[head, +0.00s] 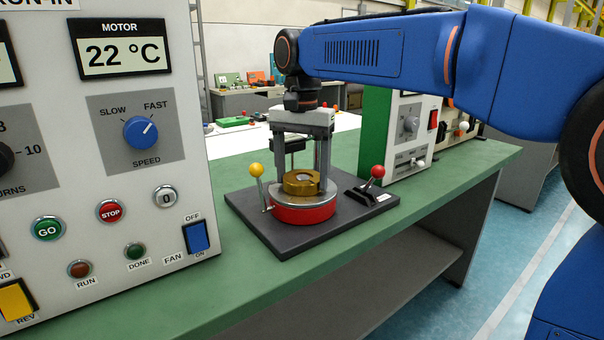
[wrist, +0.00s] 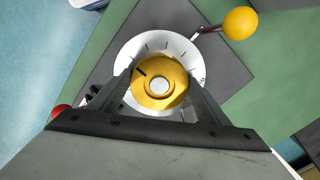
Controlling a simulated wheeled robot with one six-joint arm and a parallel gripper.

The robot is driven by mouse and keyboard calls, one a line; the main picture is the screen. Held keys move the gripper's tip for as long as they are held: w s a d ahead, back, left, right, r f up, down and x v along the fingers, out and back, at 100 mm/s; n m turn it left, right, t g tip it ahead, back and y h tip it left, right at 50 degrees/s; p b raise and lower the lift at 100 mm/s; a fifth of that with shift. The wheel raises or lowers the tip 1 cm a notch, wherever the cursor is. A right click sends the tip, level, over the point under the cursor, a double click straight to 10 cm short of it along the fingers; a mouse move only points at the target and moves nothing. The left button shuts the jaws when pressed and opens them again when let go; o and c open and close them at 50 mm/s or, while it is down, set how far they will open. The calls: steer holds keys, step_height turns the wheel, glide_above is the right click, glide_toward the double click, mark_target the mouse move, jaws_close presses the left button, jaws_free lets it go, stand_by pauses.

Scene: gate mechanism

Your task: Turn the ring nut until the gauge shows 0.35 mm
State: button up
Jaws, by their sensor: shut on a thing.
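The brass ring nut (head: 300,187) sits on top of a round base with a silver upper ring and a red band (head: 304,214). In the wrist view the nut (wrist: 160,101) has a black index mark at its upper left and a pale centre. A white dial ring (wrist: 165,42) with tick marks surrounds it. My gripper (head: 302,179) points straight down, its two fingers on either side of the nut and shut on it. The fingers also frame the nut in the wrist view (wrist: 160,84). I can make out no gauge reading in mm.
A yellow-knobbed lever (head: 257,171) stands left of the nut. A red-knobbed lever (head: 377,172) stands right. Both are on a dark plate (head: 290,244) on the green bench (head: 230,283). A large control panel (head: 150,190) stands at left, a green-sided box (head: 374,128) behind at right.

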mark_target(302, 177)
steer(key=o, duration=1.1)
steer(key=shift+c, duration=0.2)
steer(key=shift+r, duration=0.15)
step_height(302, 177, up, 17)
steer(key=s+d+f+n+t, duration=0.1)
steer(key=s+d+f, duration=0.4)
steer(key=d+f, duration=0.3)
steer(key=s+d+f+n+t, duration=0.1)
steer(key=s+d+f, duration=0.45)
steer(key=d, duration=0.45)
steer(key=s+d+f+n+t, duration=0.1)
steer(key=s+d+f, duration=0.2)
steer(key=f, duration=0.5)
steer(key=s+d+f+n+t, duration=0.1)
steer(key=s+d+f, duration=0.2)
steer(key=s+f, duration=0.3)
steer(key=s+d+f, duration=0.2)
steer(key=s+f, duration=0.3)
steer(key=f, duration=0.5)
steer(key=shift+d+n+t, duration=0.4)
